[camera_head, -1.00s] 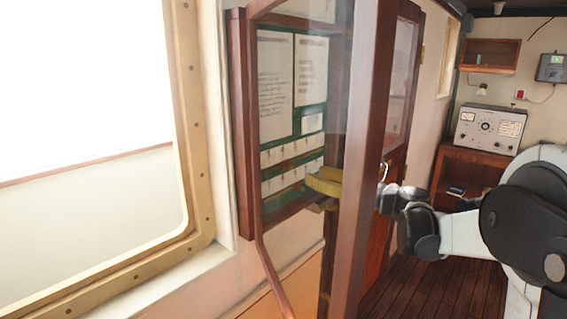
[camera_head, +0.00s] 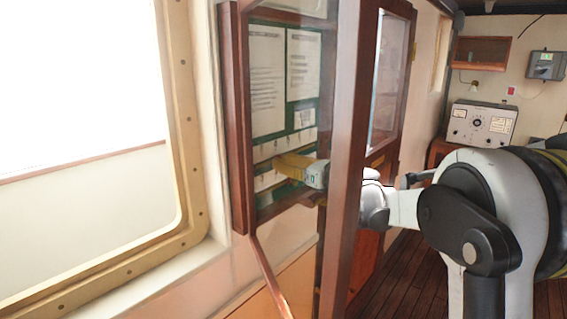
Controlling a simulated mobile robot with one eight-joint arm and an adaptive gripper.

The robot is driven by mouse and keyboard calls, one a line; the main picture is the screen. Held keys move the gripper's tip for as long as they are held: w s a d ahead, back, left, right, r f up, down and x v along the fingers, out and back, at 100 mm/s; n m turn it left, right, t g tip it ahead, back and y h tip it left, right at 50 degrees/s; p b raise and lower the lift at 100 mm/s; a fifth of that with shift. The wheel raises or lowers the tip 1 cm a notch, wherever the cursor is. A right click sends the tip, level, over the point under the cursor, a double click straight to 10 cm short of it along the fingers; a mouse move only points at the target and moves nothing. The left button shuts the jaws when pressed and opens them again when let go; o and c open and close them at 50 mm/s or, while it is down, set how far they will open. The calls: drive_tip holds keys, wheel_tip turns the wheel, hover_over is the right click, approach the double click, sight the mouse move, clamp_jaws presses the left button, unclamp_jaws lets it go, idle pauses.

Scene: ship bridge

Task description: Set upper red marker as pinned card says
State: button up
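A wood-framed wall board (camera_head: 240,190) with a green backing hangs beside the window. Two white cards, a left card (camera_head: 266,80) and a right card (camera_head: 303,68), are pinned on its upper part; their print is too small to read. Below them run an upper pale strip (camera_head: 268,149) and a lower pale strip (camera_head: 266,181). My yellow-tipped gripper (camera_head: 282,163) is at these strips, seen through glass, and covers part of them. I cannot make out a red marker. Whether the fingers are open, or touch the board, is unclear.
A glazed, wood-framed door (camera_head: 345,150) stands open between the camera and my gripper, with my arm passing behind it. A large window (camera_head: 195,150) is at left. A radio-like instrument (camera_head: 481,124) stands on a far cabinet. The floor (camera_head: 395,275) shows clear planks.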

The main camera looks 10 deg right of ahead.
clamp_jaws()
drive_tip(key=w+d, duration=0.2)
drive_tip(key=d, duration=0.1)
drive_tip(key=w+d, duration=0.1)
drive_tip(key=shift+w+d+p, duration=0.25)
drive_tip(key=shift+d+p, duration=0.05)
drive_tip(key=shift+d, duration=0.1)
drive_tip(key=o, duration=0.5)
unclamp_jaws()
drive_tip(key=shift+s, duration=0.1)
drive_tip(key=v, duration=1.2)
